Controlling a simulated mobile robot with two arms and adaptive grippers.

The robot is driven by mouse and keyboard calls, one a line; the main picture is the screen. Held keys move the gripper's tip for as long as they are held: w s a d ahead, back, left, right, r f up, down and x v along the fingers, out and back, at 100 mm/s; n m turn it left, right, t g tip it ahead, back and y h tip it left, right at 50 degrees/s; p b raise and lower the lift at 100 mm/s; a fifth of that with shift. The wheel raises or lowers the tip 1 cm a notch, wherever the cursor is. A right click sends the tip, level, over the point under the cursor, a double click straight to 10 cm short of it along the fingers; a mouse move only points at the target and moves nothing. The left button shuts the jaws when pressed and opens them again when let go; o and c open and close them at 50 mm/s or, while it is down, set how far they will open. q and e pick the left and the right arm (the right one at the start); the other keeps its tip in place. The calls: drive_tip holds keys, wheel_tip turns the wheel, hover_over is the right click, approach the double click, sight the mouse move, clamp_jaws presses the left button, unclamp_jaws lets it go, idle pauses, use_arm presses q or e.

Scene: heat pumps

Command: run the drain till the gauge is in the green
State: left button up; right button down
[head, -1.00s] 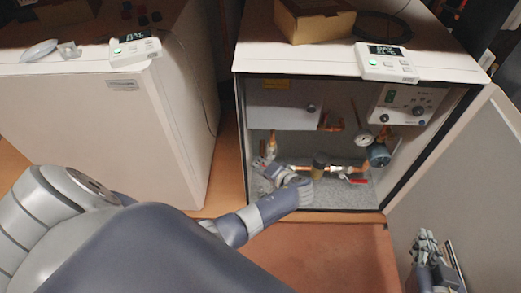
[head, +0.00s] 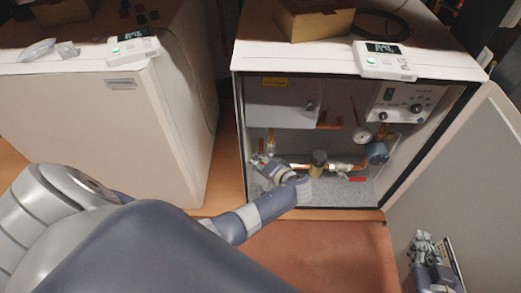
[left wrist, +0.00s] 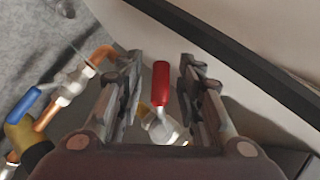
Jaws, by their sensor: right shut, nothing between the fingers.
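My left gripper (head: 264,164) reaches into the open cabinet at the lower left of the pipework. In the left wrist view (left wrist: 163,85) it is open, its fingers on either side of a red lever handle (left wrist: 161,88) on a metal valve; contact is not clear. The round gauge (head: 362,136) is at the cabinet's right; its needle and colours are too small to read. Another red handle (head: 357,179) shows low on the pipe, right of the brass fitting (head: 318,163). My right gripper (head: 423,244) is shut and empty, outside by the open door.
The open door (head: 461,170) stands at the right. A blue handle (left wrist: 27,103) and copper pipe lie left of the gripper in the wrist view. A cardboard box (head: 315,22) and a controller (head: 385,61) sit on top. A second closed cabinet (head: 110,130) stands left.

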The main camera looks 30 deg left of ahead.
use_arm(q)
drive_tip(key=v, duration=1.2)
drive_tip(key=shift+f, duration=0.1)
idle(6.7)
